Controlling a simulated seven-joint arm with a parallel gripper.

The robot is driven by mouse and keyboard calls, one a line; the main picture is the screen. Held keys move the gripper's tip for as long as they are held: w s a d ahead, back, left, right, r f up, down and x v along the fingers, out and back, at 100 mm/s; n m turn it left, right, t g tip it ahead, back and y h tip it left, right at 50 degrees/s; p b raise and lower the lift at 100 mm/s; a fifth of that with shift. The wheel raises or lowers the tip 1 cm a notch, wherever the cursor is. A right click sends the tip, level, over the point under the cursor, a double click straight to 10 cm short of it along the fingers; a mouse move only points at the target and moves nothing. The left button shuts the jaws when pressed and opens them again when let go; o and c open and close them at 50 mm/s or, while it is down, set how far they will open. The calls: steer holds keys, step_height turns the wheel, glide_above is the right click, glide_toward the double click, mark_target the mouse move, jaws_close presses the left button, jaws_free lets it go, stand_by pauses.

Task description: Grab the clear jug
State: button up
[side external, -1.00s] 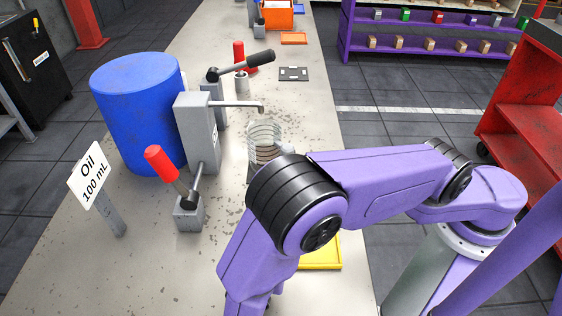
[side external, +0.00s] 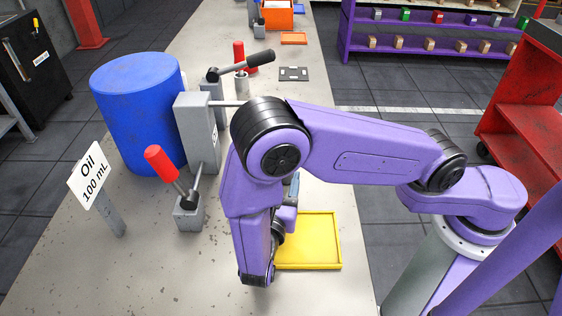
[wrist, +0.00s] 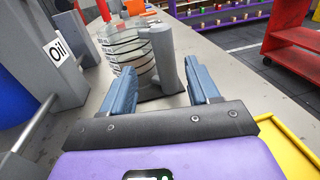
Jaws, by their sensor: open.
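The clear jug (wrist: 122,47) stands upright on the bench in the wrist view, with dark graduation rings and a grey handle (wrist: 163,58) on its right side. My gripper (wrist: 163,84) is open, its two blue-grey fingers pointing toward the jug. The handle side lies ahead of and between the fingertips; I see no contact. In the side external view my arm hides the jug, and only a blue-grey part of my gripper (side external: 294,188) shows past it.
A yellow tray (side external: 318,242) lies on the bench to the right. A grey dispenser (side external: 195,130) with a spout, a blue drum (side external: 138,110), a red-handled lever (side external: 162,165) and an "Oil 100 mL" sign (side external: 92,180) stand to the left. The front bench is clear.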

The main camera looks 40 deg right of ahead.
steer(key=x, duration=0.5)
steer(key=shift+s+d, duration=0.15)
steer(key=shift+s, duration=0.1)
jaws_close()
